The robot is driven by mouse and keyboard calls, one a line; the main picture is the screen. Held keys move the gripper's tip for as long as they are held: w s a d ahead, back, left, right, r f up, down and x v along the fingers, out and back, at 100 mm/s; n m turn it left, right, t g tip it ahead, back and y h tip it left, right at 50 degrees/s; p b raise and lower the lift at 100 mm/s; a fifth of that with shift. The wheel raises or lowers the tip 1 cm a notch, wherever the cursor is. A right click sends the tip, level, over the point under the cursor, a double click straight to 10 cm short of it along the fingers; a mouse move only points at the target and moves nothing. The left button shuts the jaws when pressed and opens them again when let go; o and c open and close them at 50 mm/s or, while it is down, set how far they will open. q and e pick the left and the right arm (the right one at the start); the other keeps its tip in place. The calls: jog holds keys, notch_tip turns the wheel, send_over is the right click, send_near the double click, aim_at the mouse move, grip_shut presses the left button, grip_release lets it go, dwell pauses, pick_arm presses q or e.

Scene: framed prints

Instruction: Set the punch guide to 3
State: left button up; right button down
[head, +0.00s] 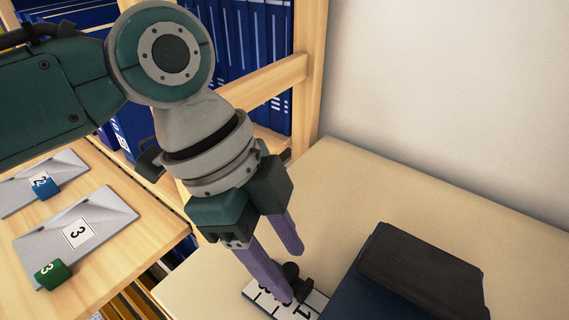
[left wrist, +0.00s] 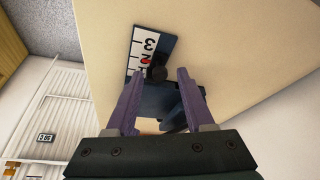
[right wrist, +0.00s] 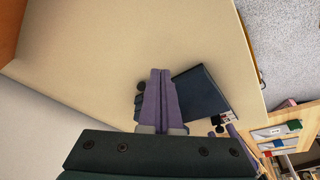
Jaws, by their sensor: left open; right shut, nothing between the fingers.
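The dark blue hole punch (head: 400,285) stands on the pale table, with a white number scale (head: 308,303) beside it. In the left wrist view the scale (left wrist: 137,50) shows a 3 at its far end, then what looks like a 2 with a red mark. A black guide knob (left wrist: 158,73) sits by the scale's nearer part; its exact setting is hard to read. My left gripper (head: 289,275) is open, its purple fingers on either side of the knob without visibly gripping it.
Blue binders (head: 255,60) stand behind. The table (head: 350,180) behind the punch is clear up to the white wall.

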pick_arm(q)
jog(key=shift+c, duration=0.2)
grip_shut()
dwell(1.1)
